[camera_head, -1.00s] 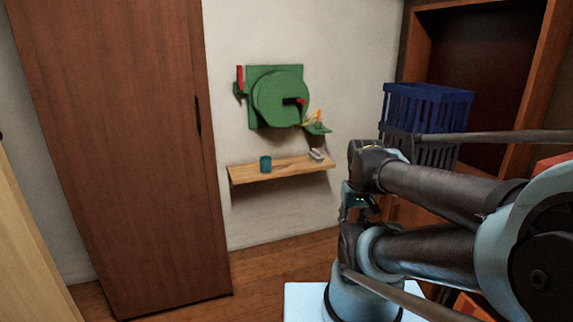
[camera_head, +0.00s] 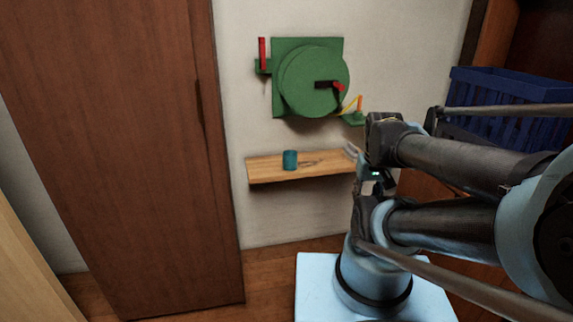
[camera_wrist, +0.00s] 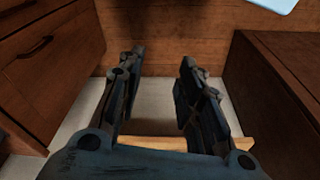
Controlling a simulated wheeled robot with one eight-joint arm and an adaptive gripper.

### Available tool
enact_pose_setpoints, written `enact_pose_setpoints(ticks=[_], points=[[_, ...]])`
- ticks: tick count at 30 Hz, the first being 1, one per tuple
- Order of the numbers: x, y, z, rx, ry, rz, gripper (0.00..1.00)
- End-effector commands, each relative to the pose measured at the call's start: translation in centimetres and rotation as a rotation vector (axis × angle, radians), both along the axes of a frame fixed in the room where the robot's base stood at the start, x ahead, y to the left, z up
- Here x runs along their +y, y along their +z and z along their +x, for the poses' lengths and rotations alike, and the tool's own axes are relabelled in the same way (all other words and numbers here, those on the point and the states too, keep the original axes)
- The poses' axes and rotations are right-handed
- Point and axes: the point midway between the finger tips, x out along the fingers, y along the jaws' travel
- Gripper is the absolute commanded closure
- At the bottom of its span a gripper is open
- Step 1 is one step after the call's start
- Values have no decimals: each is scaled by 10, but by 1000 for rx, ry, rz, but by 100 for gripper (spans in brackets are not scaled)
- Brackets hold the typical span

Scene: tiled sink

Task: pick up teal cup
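The teal cup (camera_head: 290,160) stands upright on a narrow wooden wall shelf (camera_head: 265,172) in the head view, left of my arm. My gripper (camera_wrist: 160,75) shows in the wrist view with its two dark fingers spread apart and nothing between them. In the head view my gripper is folded in close to my arm, to the right of the shelf, and its fingers are hard to make out. The cup does not show in the wrist view.
A green wall device (camera_head: 312,80) with red handles hangs above the shelf. A tall brown cabinet (camera_head: 110,140) stands left of the shelf. A dark blue crate (camera_head: 510,95) sits at the right behind my arm. The wall beneath the shelf is bare.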

Motion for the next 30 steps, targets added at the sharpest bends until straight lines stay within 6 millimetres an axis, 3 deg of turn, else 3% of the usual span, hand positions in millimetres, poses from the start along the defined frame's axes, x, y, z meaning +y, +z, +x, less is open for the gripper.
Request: enact_pose_setpoints(ticks=[9,14,15,20,30], points=[[0,0,0,0,0,0,64],[1,8,-4,-15,9,2,28],[3,11,0,-17,17,2,24],[12,30,29,-33,66,8,24],[47,68,118,-80,213,24,24]])
